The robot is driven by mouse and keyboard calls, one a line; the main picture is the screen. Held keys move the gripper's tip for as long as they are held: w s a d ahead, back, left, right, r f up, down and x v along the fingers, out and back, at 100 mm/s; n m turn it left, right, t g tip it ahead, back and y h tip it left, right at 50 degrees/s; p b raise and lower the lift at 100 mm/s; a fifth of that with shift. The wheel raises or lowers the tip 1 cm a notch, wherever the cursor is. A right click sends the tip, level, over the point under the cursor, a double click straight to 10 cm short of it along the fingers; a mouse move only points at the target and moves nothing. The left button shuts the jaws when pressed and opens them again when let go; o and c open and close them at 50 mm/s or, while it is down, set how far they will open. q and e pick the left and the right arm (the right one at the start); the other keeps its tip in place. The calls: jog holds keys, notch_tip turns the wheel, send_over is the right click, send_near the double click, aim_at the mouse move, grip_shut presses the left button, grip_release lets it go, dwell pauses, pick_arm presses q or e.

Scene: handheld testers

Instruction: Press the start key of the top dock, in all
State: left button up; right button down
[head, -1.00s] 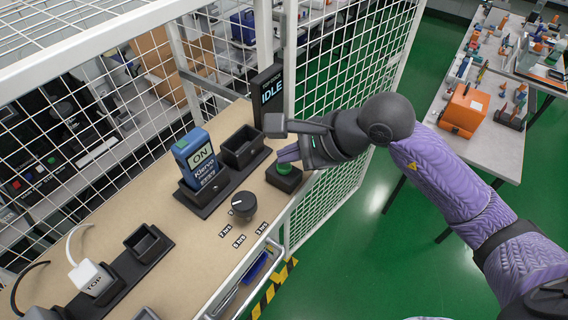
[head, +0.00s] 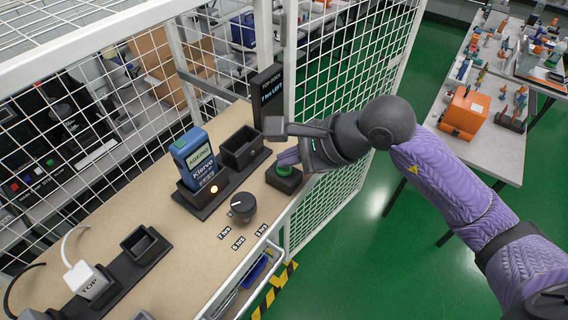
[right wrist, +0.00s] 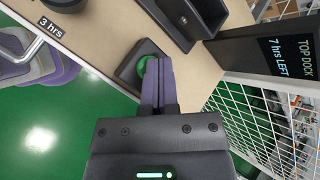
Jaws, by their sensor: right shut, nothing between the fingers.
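The green start key (head: 284,170) sits on a small black box at the bench's right edge. My right gripper (head: 288,157) is shut and empty, its purple fingertips at the key; in the right wrist view the fingers (right wrist: 159,80) overlap the green key (right wrist: 145,66), and I cannot tell if they touch. The top dock's display (right wrist: 290,57) reads "TOP DOCK 7 hrs LEFT". A blue Klervo tester (head: 200,160) stands upright in the left slot of the black dock (head: 206,203), whose orange light is lit; its screen seems to read "AGEING". My left gripper is not in view.
The right slot (head: 240,148) is empty. A black dial (head: 243,207) with hour marks stands in front of the dock. A white plug marked TOP (head: 88,281) sits at lower left. White mesh panels (head: 345,110) border the bench.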

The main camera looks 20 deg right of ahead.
aim_at(290, 168)
jog(key=shift+f, duration=0.15)
dwell(0.3)
jog(key=shift+r+p, duration=0.4)
jog(key=shift+r, duration=0.5)
jog(key=shift+r, duration=0.1)
jog(key=shift+r+p, duration=1.7)
jog(key=shift+r, duration=0.8)
jog(key=shift+f, duration=0.1)
